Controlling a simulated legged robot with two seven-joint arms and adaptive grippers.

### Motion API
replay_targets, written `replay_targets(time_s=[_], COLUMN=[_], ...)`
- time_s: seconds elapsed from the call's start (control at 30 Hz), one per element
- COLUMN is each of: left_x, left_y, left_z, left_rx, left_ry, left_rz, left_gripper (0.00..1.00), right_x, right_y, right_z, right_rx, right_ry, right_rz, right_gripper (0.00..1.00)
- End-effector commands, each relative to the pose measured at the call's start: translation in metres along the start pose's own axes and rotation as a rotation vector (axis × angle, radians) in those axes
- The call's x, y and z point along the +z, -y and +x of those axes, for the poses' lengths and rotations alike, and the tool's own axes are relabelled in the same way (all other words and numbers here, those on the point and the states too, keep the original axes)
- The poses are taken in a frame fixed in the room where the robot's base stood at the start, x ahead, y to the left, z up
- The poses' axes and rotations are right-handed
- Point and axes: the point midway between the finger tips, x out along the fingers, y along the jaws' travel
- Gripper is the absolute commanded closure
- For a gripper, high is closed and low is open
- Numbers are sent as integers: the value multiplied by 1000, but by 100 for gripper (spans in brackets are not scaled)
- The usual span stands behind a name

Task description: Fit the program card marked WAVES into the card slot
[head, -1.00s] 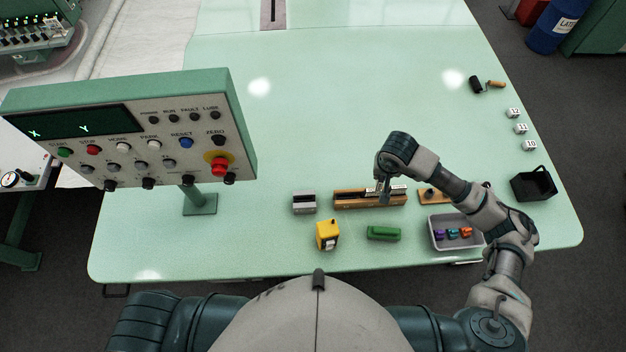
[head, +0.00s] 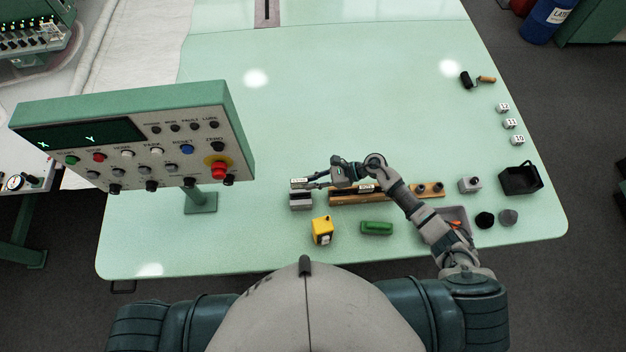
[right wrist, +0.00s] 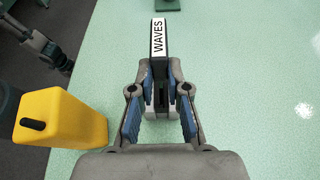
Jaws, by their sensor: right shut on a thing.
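The WAVES card (right wrist: 158,45) is dark with a white label and is gripped in my right gripper (right wrist: 160,92). In the head view my right gripper (head: 317,185) reaches left above the wooden rack, and the card's pale label (head: 299,182) shows over the grey slot block (head: 301,202). The card appears at or just above the block; whether its lower edge is in the slot is hidden. A part that looks like my left gripper (right wrist: 54,52) is at the upper left of the right wrist view, too small to read its jaws.
A wooden rack (head: 345,199) lies right of the slot block. A yellow block (head: 322,230) and a green block (head: 377,228) stand nearer me. The control panel (head: 130,140) rises at the left. A black bin (head: 520,179) stands at the right. The table's far middle is clear.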

Motion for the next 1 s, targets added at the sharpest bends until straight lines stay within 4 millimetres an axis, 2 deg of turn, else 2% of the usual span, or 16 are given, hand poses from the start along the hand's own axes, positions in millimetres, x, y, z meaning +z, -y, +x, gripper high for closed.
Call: replay_targets(time_s=[0.7, 1.0], left_x=[7, 7], left_y=[-1, -1], left_z=[31, 29], left_rx=[0, 0], left_ry=[7, 7], left_rz=[0, -1], left_gripper=[55, 55], right_x=[-48, -45], right_y=[0, -1], right_z=[18, 18], right_rx=[5, 5], right_ry=[-2, -6], right_rz=[-4, -5], right_gripper=[100, 100])
